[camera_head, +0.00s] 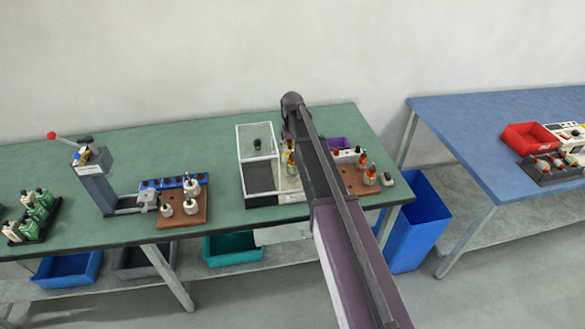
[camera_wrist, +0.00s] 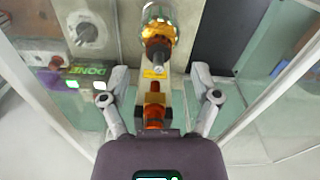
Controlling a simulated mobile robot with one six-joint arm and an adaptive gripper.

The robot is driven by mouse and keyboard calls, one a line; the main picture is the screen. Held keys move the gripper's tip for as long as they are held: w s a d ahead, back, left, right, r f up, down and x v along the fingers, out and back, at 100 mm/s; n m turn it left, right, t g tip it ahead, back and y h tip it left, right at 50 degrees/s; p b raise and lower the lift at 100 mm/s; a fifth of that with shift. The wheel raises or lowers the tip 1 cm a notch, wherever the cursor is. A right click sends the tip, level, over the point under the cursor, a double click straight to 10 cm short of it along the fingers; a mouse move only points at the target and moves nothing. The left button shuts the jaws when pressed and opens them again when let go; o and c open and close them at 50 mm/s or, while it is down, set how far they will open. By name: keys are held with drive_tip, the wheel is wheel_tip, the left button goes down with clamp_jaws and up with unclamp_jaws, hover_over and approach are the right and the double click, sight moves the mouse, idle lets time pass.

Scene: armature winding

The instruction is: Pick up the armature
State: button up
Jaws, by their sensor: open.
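An armature with copper windings (camera_wrist: 160,32) stands out just ahead of my gripper in the wrist view. Its dark end and thin shaft point toward my palm, in line with a brass and orange part (camera_wrist: 153,115) between the fingers. My gripper (camera_wrist: 158,78) is open, with one finger on each side of this line, and no contact shows. In the head view the copper-wound armature (camera_head: 291,160) is at the right side of the clear-walled machine (camera_head: 262,199), partly hidden by my arm. My fingertips cannot be made out there.
A panel in the wrist view has a round knob (camera_wrist: 87,33) and a green "DONE" display (camera_wrist: 88,70). Clear walls stand close on both sides. Brown boards with armatures lie right (camera_head: 352,189) and left (camera_head: 181,219) of the machine on the green table (camera_head: 225,225). A lever press (camera_head: 97,185) stands farther left.

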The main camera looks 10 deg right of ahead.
sight(293, 155)
drive_tip(key=shift+s+d+f+b, duration=0.1)
drive_tip(key=shift+f+b, duration=1.6)
drive_tip(key=shift+f, duration=0.25)
clamp_jaws()
